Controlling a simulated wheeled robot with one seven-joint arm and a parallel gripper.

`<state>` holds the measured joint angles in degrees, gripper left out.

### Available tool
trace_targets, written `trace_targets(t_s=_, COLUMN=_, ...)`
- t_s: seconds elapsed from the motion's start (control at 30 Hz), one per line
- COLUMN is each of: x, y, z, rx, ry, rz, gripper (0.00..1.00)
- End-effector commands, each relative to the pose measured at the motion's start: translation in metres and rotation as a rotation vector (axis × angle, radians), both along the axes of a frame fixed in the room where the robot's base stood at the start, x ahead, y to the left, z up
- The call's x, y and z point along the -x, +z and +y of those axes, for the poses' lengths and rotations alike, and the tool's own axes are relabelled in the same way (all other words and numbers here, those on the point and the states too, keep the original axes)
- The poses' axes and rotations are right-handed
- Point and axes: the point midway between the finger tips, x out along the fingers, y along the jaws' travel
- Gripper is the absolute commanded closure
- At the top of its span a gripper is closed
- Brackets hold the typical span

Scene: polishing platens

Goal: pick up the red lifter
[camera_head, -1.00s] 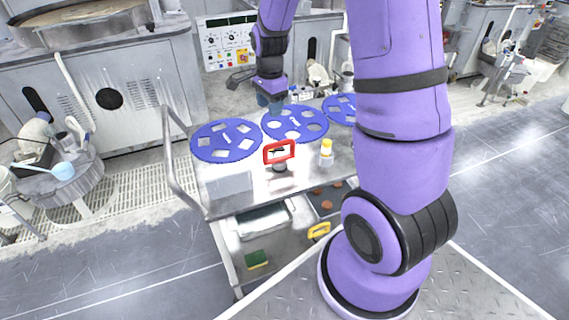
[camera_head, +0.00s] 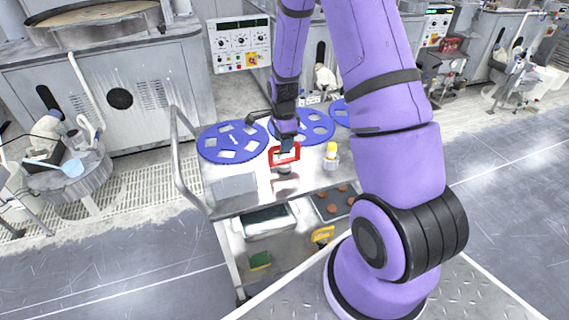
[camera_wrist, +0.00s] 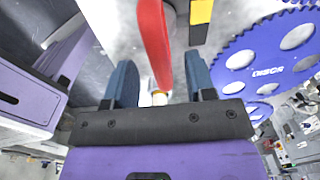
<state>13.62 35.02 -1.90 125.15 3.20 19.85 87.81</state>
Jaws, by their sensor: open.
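The red lifter (camera_head: 286,162) has a frame-like red handle above a darker base and stands upright on the metal cart's top. In the head view my gripper (camera_head: 287,146) is at the handle, partly covering its upper side. In the wrist view the red handle (camera_wrist: 154,42) runs up and down between the two blue-grey fingers of my gripper (camera_wrist: 160,85). The fingers are apart, with gaps beside the handle, so it is not clamped. The lifter's base is mostly hidden in the wrist view.
A bottle with a yellow cap (camera_head: 331,152) stands close to the right of the lifter on the cart (camera_head: 225,205). Blue toothed discs (camera_head: 232,143) lie behind.

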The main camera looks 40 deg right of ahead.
Motion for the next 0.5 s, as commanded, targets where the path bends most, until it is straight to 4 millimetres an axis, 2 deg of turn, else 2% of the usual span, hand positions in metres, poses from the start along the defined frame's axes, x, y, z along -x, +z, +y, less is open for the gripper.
trace_targets(t_s=0.23, x=0.002, y=-0.034, z=-0.002, rx=-0.001, ry=-0.001, rz=0.003, gripper=0.50)
trace_targets(t_s=0.5, x=0.002, y=-0.044, z=-0.002, rx=0.000, ry=-0.001, rz=0.000, gripper=0.50)
